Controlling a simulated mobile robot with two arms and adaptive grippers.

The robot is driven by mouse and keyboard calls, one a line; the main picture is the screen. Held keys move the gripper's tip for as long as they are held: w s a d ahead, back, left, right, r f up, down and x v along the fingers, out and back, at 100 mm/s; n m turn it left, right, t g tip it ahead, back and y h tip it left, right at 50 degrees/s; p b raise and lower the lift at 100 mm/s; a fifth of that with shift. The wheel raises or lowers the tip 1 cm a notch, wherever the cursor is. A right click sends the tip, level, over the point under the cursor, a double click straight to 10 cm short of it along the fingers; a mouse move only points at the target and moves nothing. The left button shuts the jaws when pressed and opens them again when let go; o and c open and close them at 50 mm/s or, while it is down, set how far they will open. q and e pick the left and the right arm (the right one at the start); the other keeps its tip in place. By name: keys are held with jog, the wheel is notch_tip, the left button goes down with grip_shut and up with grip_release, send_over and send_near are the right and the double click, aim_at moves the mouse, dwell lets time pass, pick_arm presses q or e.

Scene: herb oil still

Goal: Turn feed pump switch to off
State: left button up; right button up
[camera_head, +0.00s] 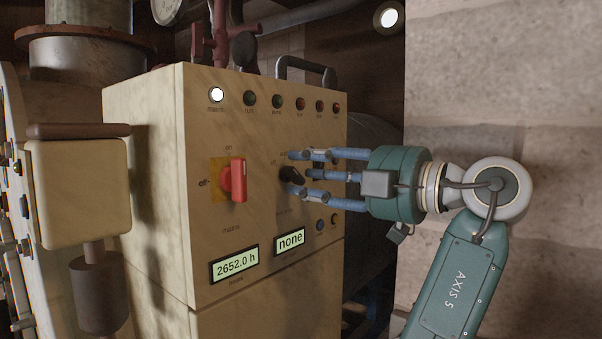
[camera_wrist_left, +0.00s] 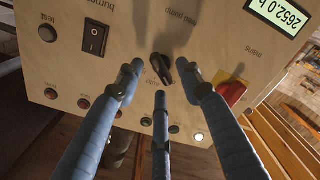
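The feed pump switch is a black rotary knob (camera_head: 288,174) on the front of the cream control cabinet. It also shows in the left wrist view (camera_wrist_left: 160,66), below an upside-down "feed pump" label. My left gripper (camera_head: 303,174) is at the panel, its blue fingers pointing at the knob. In the left wrist view its fingertips (camera_wrist_left: 162,76) are spread around the knob, with a gap on the left side; the right tip is close to it, and I cannot tell if it touches. Fingers partly hide the knob and its labels, and its set position is unclear. My right gripper is not seen.
A red mains switch (camera_head: 238,180) on a yellow plate sits left of the knob. A row of lamps (camera_head: 277,101) runs above, one lit white. Displays (camera_head: 234,265) reading "2652.0 h" and "none" (camera_head: 290,241) are below. A black burner rocker switch (camera_wrist_left: 95,37) is nearby.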

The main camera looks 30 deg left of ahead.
pick_arm(q)
jog(key=d, duration=0.5)
jog(key=shift+s+d+r, duration=0.1)
jog(key=shift+s+d, duration=0.2)
jog(key=shift+d, duration=0.1)
